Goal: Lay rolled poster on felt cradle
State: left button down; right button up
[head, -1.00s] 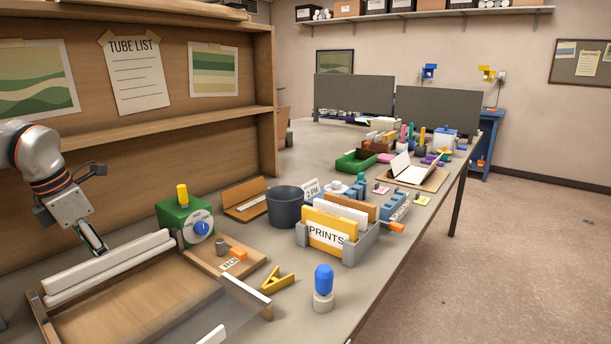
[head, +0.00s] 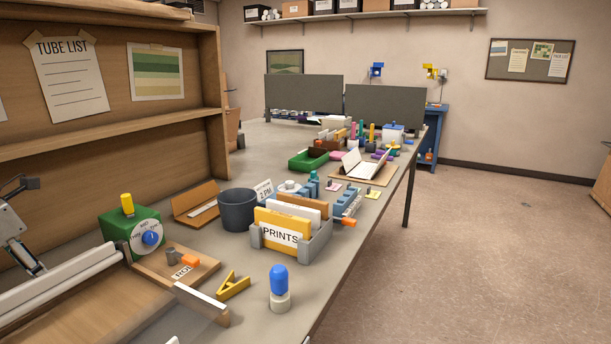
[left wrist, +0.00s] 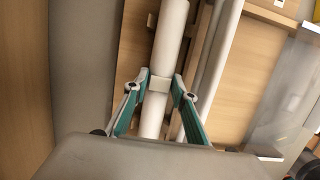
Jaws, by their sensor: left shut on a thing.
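The rolled poster is a white tube (left wrist: 170,35) between my left gripper's fingers (left wrist: 160,84) in the left wrist view. The fingers are shut on it, with a pale band around the tube there. In the head view my left gripper (head: 38,270) is at the left edge, over the back of a wooden tray. Long white bars (head: 70,276) run along that side; I cannot tell clearly which part is the poster. Whether the tube touches the tray below is unclear. I cannot make out a felt cradle. My right gripper is not in view.
A green box with a dial (head: 130,232) stands beside the tray's far end. A yellow clip (head: 233,287), a blue-topped stub (head: 279,288), a dark cup (head: 238,210) and a PRINTS file holder (head: 290,235) stand to the right. A wooden shelf (head: 110,130) rises behind.

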pick_arm(q)
jog(key=shift+r, duration=0.15)
jog(key=shift+w+d+v, duration=0.1)
jog(key=shift+w+v, duration=0.05)
jog(key=shift+v, duration=0.6)
jog(key=shift+w+d+v, duration=0.1)
jog(key=shift+w+v, duration=0.05)
jog(key=shift+v, duration=0.6)
jog(key=shift+w+d+v, duration=0.1)
jog(key=shift+w+v, duration=0.05)
jog(key=shift+v, duration=0.65)
jog(key=shift+r, duration=0.1)
